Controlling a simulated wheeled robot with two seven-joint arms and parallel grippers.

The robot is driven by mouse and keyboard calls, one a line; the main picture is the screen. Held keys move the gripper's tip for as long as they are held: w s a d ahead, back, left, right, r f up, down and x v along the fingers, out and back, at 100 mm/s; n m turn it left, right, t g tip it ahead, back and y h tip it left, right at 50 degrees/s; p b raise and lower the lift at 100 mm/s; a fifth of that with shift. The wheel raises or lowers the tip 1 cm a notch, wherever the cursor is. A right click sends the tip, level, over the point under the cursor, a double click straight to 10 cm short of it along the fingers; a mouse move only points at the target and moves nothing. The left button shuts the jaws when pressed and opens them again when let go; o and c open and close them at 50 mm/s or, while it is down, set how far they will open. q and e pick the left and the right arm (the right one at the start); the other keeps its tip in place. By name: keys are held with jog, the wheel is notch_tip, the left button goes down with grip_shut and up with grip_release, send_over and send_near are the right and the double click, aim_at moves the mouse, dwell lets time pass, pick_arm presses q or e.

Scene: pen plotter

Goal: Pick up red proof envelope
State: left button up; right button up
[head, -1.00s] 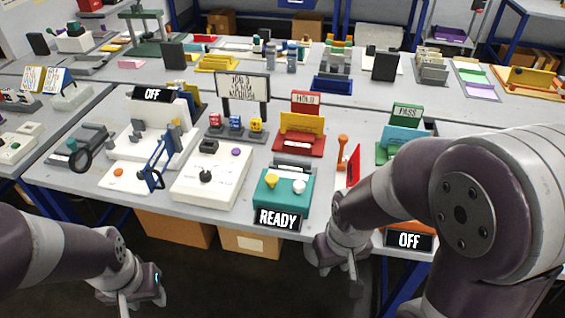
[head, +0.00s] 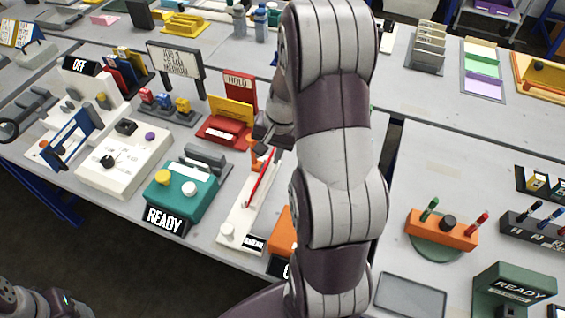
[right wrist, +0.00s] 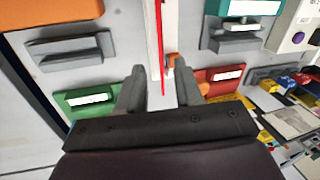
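The red proof envelope (head: 262,180) shows as a thin red upright sheet, seen nearly edge-on, on a long white stand (head: 236,217) in the head view. In the right wrist view the red envelope (right wrist: 163,45) is a narrow red strip running down between my fingers. My right gripper (right wrist: 158,88) is open, with one finger on each side of the strip's line; I see no finger touching it. In the head view the right gripper (head: 270,134) is at the stand's far end, partly hidden by my arm. My left gripper (head: 40,300) is at the bottom left, its fingers not clear.
A red HOLD stand (head: 226,130) with a yellow card is just left of my right gripper. A teal READY box (head: 180,192) stands left of the white stand. An orange box (head: 283,236) is close on its right, partly behind my arm. An orange pen holder (head: 441,229) is farther right.

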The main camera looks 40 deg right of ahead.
aim_at(261, 175)
jog(key=shift+m, duration=0.8)
jog(key=x, duration=0.3)
jog(key=d+x, duration=0.1)
jog(key=x, duration=0.2)
jog(key=b+x, duration=0.1)
jog(key=x, duration=0.3)
jog(key=shift+w+d, duration=0.15)
jog(key=shift+d, duration=0.1)
jog(key=shift+w+a+f, duration=0.2)
jog(key=shift+a+f, duration=0.05)
jog(key=shift+f, duration=0.35)
jog(key=shift+w+a+f, duration=0.2)
jog(key=shift+f, duration=0.35)
jog(key=shift+d, duration=0.15)
jog(key=shift+c, duration=0.6)
jog(key=c, duration=0.5)
pick_arm(q)
jog(key=shift+s+a+f, duration=0.15)
jog(key=shift+a+f, duration=0.6)
jog(key=shift+a, duration=0.2)
pick_arm(e)
grip_shut()
